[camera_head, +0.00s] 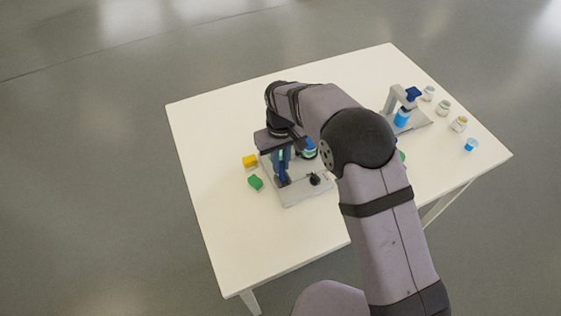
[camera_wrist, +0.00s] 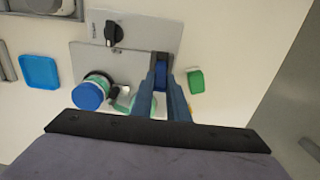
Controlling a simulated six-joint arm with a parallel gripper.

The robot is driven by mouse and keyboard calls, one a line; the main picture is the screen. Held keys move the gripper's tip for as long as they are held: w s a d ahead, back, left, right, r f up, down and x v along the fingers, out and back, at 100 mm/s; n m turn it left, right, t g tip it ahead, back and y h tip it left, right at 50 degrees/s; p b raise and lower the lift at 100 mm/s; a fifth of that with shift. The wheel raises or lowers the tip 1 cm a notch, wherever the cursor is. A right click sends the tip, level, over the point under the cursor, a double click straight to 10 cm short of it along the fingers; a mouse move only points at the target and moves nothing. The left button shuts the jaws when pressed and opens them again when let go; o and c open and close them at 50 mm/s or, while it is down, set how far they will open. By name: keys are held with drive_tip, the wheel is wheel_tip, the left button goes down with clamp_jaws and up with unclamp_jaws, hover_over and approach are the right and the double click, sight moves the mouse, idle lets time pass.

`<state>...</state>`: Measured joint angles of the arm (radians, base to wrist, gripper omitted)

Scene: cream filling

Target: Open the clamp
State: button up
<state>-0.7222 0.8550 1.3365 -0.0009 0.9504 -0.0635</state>
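The clamp appears to be part of the fixture on a grey base plate (camera_head: 300,194), which has a black knob (camera_head: 315,179). The knob also shows in the wrist view (camera_wrist: 113,34). My gripper (camera_head: 283,176) points down over the plate's left part. In the wrist view my two blue fingers (camera_wrist: 162,75) stand a little apart, one on each side of a small dark-blue part (camera_wrist: 161,72) on the plate. I cannot tell whether they press on it. A blue-lidded jar (camera_wrist: 89,95) is beside the fingers. My fingers and wrist hide much of the fixture.
A yellow block (camera_head: 250,161) and a green block (camera_head: 255,183) lie left of the plate. At the right stand a grey stand (camera_head: 393,98) with a blue container (camera_head: 402,118), several small jars (camera_head: 443,107) and a blue cup (camera_head: 471,145). The table's front left is clear.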

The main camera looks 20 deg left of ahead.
clamp_jaws()
drive_tip(key=shift+w+a+g+h+p, duration=0.2)
drive_tip(key=shift+a+g+h+p, duration=0.1)
drive_tip(key=shift+p, duration=0.35)
drive_tip(key=shift+w+a+f+g+h, duration=0.25)
drive_tip(key=shift+w+g+h, duration=0.1)
drive_tip(key=shift+g+h, duration=0.35)
